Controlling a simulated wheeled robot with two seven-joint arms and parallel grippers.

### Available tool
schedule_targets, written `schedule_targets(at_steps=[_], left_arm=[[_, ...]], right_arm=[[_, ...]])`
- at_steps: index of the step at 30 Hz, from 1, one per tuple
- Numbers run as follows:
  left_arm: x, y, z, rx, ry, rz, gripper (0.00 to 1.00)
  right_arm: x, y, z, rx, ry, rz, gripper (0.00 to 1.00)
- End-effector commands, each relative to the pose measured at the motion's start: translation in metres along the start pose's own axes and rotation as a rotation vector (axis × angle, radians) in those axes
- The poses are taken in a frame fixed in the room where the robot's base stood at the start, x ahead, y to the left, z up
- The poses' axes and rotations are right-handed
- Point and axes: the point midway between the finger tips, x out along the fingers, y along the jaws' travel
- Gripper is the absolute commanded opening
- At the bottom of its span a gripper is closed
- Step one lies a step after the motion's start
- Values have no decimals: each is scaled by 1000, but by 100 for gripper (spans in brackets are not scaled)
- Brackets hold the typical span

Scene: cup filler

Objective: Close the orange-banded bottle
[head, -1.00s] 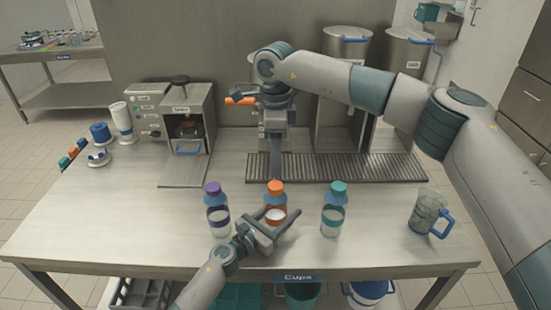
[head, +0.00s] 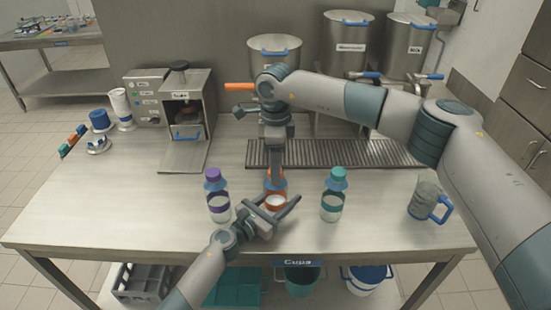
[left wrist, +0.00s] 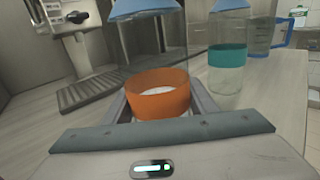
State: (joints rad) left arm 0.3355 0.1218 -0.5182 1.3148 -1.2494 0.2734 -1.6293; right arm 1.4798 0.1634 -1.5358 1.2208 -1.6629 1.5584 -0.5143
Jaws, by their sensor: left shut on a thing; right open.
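The orange-banded bottle (head: 275,202) stands upright near the front middle of the table. It has a blue shoulder and an orange cap (head: 268,175), which the right gripper partly hides. In the left wrist view its orange band (left wrist: 160,104) sits between the fingers, and the cap is out of that view. My left gripper (head: 276,212) is shut around the bottle at the band. My right gripper (head: 277,172) is open and points down at the cap; its fingertips overlap the cap in the picture, and I cannot tell whether they touch it.
A purple-capped bottle (head: 217,196) stands to the left and a teal-capped bottle (head: 333,196) to the right. A clear mug with a blue handle (head: 425,203) is farther right. Behind are a drip grate (head: 350,153) and large metal containers (head: 345,50).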

Motion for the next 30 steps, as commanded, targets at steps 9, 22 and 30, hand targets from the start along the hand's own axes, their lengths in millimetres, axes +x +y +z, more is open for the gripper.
schedule_targets(at_steps=[9, 22, 30], left_arm=[[0, 0, 0, 0, 0, 0, 0], [0, 0, 0, 0, 0, 0, 0], [0, 0, 0, 0, 0, 0, 0]], right_arm=[[2, 0, 0, 0, 0, 0, 44], [1, 0, 0, 5, 0, 0, 5], [1, 0, 0, 5, 0, 0, 53]])
